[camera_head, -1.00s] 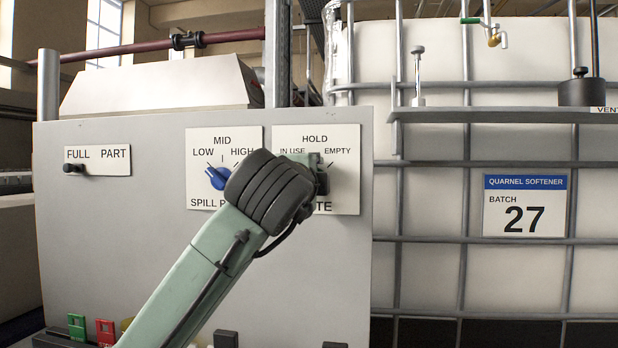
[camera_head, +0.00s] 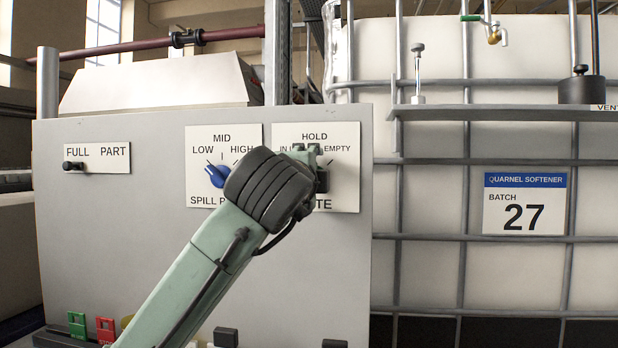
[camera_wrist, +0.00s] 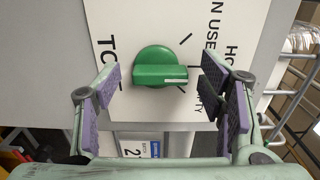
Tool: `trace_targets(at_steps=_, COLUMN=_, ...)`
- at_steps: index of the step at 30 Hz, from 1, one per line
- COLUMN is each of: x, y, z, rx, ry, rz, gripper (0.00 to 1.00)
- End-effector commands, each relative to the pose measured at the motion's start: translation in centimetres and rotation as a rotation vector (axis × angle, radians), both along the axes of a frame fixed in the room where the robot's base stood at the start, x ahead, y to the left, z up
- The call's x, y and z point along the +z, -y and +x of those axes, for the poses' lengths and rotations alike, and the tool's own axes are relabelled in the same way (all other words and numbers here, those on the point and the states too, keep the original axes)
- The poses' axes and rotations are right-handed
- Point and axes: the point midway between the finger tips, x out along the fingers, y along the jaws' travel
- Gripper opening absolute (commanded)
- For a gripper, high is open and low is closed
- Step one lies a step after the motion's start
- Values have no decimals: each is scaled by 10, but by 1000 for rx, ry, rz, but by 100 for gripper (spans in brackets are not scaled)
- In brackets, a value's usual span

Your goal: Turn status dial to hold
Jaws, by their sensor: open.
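The green status dial (camera_wrist: 160,66) sits on its white plate (camera_wrist: 126,30) in the wrist view. Its raised handle lies level in that picture, with a white line at its right end, on the side of the HOLD word. My right finger covers part of the lettering there, so I cannot tell the exact mark. My gripper (camera_wrist: 160,84) is open, one finger each side of the dial, with visible gaps to both sides. In the head view the status plate (camera_head: 346,185) shows HOLD and EMPTY, but my wrist and gripper (camera_head: 312,160) hide the dial.
A blue dial (camera_head: 215,175) on the LOW/MID/HIGH plate is close left of my wrist. A black FULL/PART knob (camera_head: 74,166) is further left. Green (camera_head: 77,324) and red (camera_head: 105,329) tags are low down. A caged white tank (camera_head: 430,260) and shelf (camera_head: 500,112) are at right.

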Motion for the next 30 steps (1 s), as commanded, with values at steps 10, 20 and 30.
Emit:
trace_targets(at_steps=10, x=1, y=-9, z=-50, rx=1, ry=3, rz=1, gripper=63)
trace_targets(at_steps=20, x=0, y=-18, z=-108, rx=0, ry=1, rz=1, gripper=63)
trace_targets(at_steps=30, x=0, y=-19, z=-119, rx=0, ry=0, rz=0, gripper=63)
